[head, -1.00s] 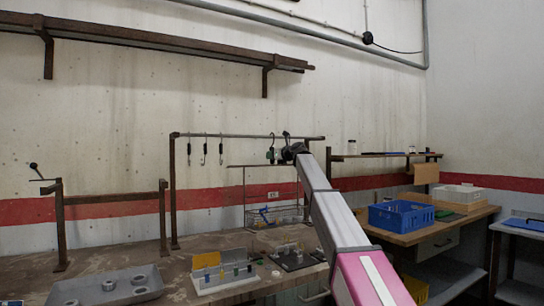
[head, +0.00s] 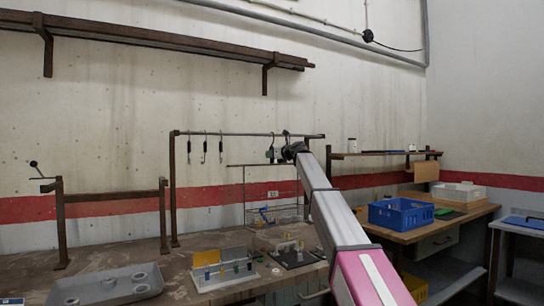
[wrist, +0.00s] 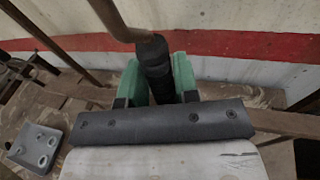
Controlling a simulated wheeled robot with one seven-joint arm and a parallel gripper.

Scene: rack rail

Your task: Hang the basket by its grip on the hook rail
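The hook rail (head: 240,134) is a thin dark bar on posts over the bench, with several S-shaped hooks (head: 204,148) on its left part and more near its right end. My gripper (head: 275,155) is at the right end, just below the rail. In the wrist view its green fingers (wrist: 158,85) close on both sides of a black sleeve, the grip (wrist: 155,60), which joins a brown rod. The wire basket (head: 275,216) shows below, with blue items inside. Whether the grip touches a hook cannot be told.
A grey tray (head: 105,287) with round parts, a small rack (head: 222,272) and a black plate (head: 293,257) lie on the bench (head: 205,243) below. A blue crate (head: 400,214) stands at right. A long brown shelf (head: 150,35) is above the rail on the wall.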

